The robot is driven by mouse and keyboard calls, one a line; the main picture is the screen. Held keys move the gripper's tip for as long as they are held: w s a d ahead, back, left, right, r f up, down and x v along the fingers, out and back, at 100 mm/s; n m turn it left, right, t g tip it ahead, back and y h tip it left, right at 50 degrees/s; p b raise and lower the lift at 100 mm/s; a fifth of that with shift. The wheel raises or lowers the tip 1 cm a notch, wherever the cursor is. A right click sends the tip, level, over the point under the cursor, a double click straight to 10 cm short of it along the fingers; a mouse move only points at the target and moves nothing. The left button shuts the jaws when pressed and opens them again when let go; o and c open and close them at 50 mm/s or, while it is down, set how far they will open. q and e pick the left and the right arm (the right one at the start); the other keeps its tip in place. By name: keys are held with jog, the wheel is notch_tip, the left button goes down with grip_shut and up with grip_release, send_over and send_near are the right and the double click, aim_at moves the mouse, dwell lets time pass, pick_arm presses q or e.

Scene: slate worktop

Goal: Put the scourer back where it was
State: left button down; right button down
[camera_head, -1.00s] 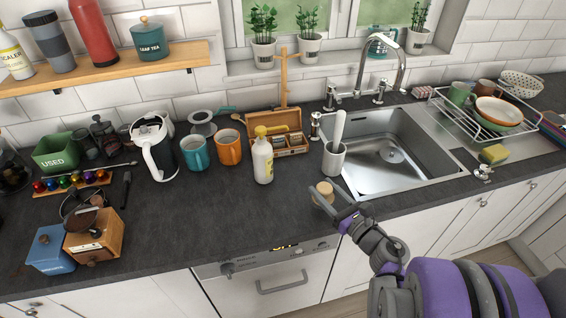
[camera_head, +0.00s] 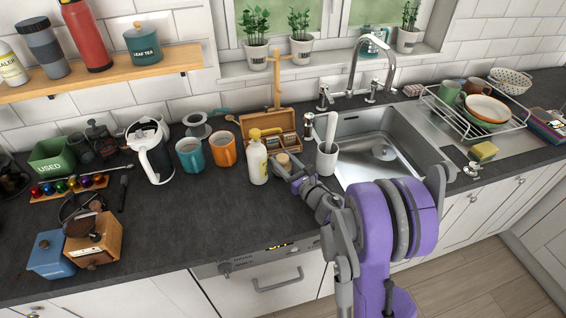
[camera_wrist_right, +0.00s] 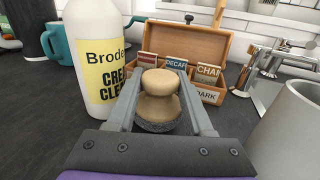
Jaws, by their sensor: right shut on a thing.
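The scourer (camera_wrist_right: 158,108) has a round pale wooden knob and a dark grey underside. My right gripper (camera_wrist_right: 160,96) is shut on it, with one finger on each side. In the head view the scourer (camera_head: 283,160) is just right of the white cream cleaner bottle (camera_head: 257,163) and in front of the wooden tea box (camera_head: 273,123). It looks upright and low over the worktop; I cannot tell whether it touches. My left gripper is not in view.
A white pot with a brush (camera_head: 327,160) stands close right of my right gripper, beside the sink (camera_head: 350,170). Orange (camera_head: 223,151) and teal (camera_head: 190,156) mugs stand left of the bottle. A yellow sponge (camera_head: 484,150) lies right of the sink. The front left-centre worktop is clear.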

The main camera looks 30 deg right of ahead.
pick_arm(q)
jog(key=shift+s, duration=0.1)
pick_arm(e)
jog(key=shift+f, duration=0.5)
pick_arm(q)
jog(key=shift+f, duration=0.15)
pick_arm(e)
jog(key=shift+f, duration=0.1)
jog(key=shift+f, duration=0.15)
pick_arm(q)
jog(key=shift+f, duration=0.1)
pick_arm(e)
jog(key=shift+c, duration=1.5)
grip_release()
jog(key=shift+s+r, duration=0.15)
jog(key=shift+r, duration=0.2)
jog(key=s, duration=0.3)
jog(key=s+b, duration=0.1)
jog(key=s, duration=0.3)
jog(key=s+d+b, duration=0.1)
jog(key=s, duration=0.2)
jog(key=shift+s+f, duration=0.15)
jog(key=shift+s, duration=0.25)
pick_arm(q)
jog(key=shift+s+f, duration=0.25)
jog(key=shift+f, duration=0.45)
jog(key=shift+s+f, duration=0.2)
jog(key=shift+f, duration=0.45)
pick_arm(e)
jog(key=shift+s, duration=0.5)
